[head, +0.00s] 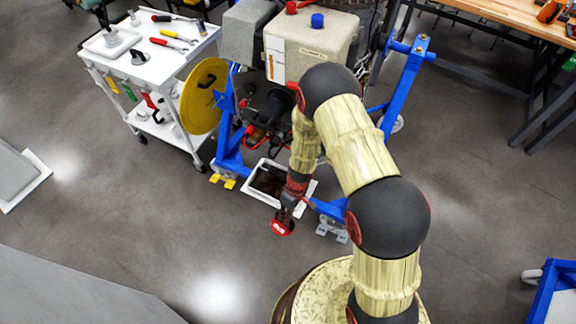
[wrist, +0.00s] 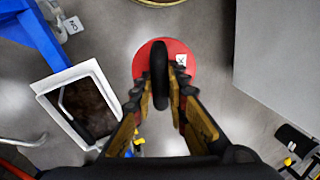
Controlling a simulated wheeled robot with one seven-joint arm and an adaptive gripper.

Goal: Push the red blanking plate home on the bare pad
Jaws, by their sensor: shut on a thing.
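The red blanking plate (head: 283,228) is a round disc with a dark upright grip and a small white label. My gripper (head: 289,207) is shut on that grip and holds the plate in the open, in front of the blue turbine stand (head: 398,85). In the wrist view the red plate (wrist: 142,64) lies beyond the fingertips, with the dark grip between the fingers of my gripper (wrist: 161,82). The turbine unit (head: 318,42) sits on the stand, with dark parts on its front. I cannot make out the bare pad; my arm covers part of the unit.
A white-rimmed drip tray (head: 256,197) with dark contents lies on the floor beside my gripper. A white tool cart (head: 120,65) and a yellow disc (head: 203,97) stand at the left. A workbench (head: 510,14) is at the back right. The floor in front is clear.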

